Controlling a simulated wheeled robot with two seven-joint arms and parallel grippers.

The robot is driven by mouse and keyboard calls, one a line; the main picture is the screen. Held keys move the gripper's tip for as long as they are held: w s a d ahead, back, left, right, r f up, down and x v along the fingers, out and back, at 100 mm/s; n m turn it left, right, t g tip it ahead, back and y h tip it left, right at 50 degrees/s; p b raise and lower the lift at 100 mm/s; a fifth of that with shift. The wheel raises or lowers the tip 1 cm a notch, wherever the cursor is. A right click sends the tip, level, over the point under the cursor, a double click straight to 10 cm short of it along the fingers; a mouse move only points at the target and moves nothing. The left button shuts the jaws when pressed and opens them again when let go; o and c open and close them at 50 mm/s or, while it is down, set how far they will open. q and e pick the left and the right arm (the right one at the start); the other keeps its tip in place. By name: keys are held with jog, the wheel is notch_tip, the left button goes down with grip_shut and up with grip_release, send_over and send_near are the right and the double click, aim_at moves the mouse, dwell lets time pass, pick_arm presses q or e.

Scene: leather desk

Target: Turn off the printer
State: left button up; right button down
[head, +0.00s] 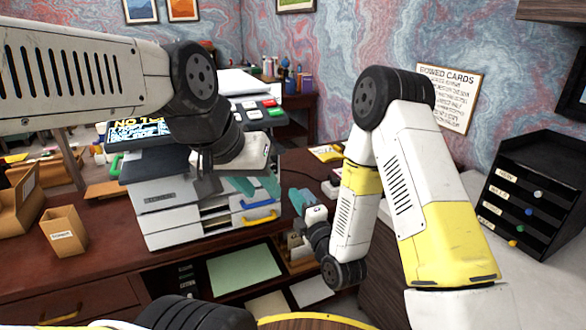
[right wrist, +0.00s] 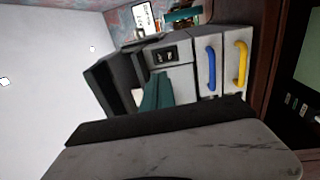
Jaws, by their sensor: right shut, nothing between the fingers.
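The printer (head: 165,197) is a white and grey box with a dark top on the desk. It has a screen (head: 140,130), a panel of coloured buttons (head: 255,112), and drawers with a blue handle and a yellow handle. In the right wrist view the printer (right wrist: 180,80) appears turned sideways, with a small dark switch panel (right wrist: 165,56) on its side. My left gripper (head: 256,186) points down in front of the printer, its teal fingers apart and empty. My right gripper (head: 300,200) is shut and empty, just right of the printer; its teal fingers (right wrist: 154,92) point toward the switch side.
A small cardboard box (head: 64,232) stands left of the printer. A black drawer organiser (head: 540,190) sits on the pale surface at right. Open shelves with paper (head: 245,272) lie below the desk's front edge. Bottles and books stand behind the printer.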

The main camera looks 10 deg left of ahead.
aim_at(277, 168)
dwell(0.3)
jog(key=x, duration=1.4)
jog(key=shift+r, duration=0.1)
jog(key=shift+w+a+r, duration=0.1)
jog(key=shift+w+a, duration=0.05)
